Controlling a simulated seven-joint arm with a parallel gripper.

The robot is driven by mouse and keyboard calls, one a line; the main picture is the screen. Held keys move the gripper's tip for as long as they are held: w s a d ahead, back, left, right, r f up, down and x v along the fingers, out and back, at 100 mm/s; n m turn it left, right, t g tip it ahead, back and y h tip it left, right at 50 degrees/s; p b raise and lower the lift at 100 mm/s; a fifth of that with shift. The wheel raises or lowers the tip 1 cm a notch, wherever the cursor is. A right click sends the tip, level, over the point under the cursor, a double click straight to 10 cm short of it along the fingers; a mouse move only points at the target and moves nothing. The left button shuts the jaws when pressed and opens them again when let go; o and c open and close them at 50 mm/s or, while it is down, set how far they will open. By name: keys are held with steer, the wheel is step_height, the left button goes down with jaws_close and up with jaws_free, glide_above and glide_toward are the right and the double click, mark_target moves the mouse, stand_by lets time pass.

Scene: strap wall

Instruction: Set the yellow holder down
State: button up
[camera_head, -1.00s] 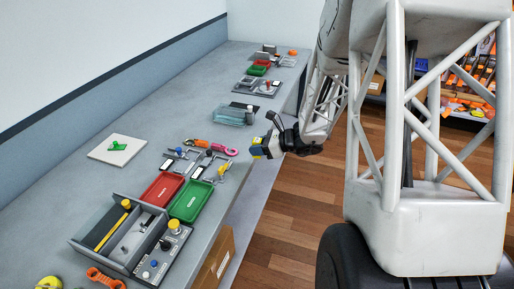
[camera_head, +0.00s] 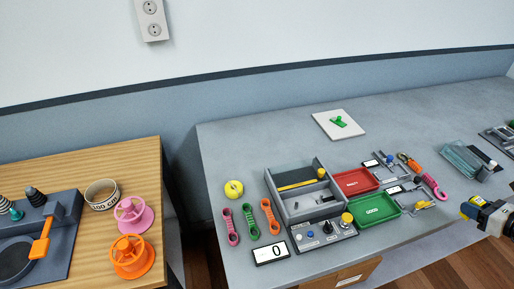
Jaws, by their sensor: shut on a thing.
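My gripper (camera_head: 480,210) is at the right edge, above the front edge of the grey bench (camera_head: 300,145). It is shut on a small yellow piece (camera_head: 468,211), which I take to be the yellow holder. The piece is small here, partly covered by the gripper, and its shape is unclear. It appears held clear of the bench top. A separate round yellow thing (camera_head: 233,188) lies near the bench's left end.
A grey divided box (camera_head: 297,205), a red tray (camera_head: 355,182) and a green tray (camera_head: 377,209) stand mid-bench. Pink, green and orange (camera_head: 270,216) straps lie left of them. Pink and orange (camera_head: 132,257) spool-like things stand on the wooden table (camera_head: 95,160). Bare bench surrounds the white plate (camera_head: 338,124).

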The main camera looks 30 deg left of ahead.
steer(key=w+a+r+n+g+y, duration=0.15)
steer(key=w+a, duration=0.25)
steer(key=a, duration=0.8)
steer(key=w+a+n+g, duration=0.3)
steer(key=a, duration=1)
steer(key=w+a+r+n+g+y, duration=0.15)
steer(key=w+a, duration=0.25)
steer(key=a, duration=0.8)
steer(key=s+a+n+g, duration=0.2)
steer(key=s+a, duration=0.2)
steer(key=a, duration=0.9)
steer(key=s+a+r+n+g, duration=0.1)
steer(key=s+a+n+g, duration=0.1)
steer(key=a, duration=1.2)
steer(key=s+a+r+n+g+h, duration=0.1)
steer(key=s+a+n+g, duration=0.1)
steer(key=s+a, duration=0.5)
steer(key=a+g, duration=0.1)
steer(key=a, duration=0.5)
steer(key=shift+a+g, duration=0.3)
steer(key=shift+g, duration=0.1)
steer(key=shift+f, duration=3)
steer(key=shift+f, duration=1.9)
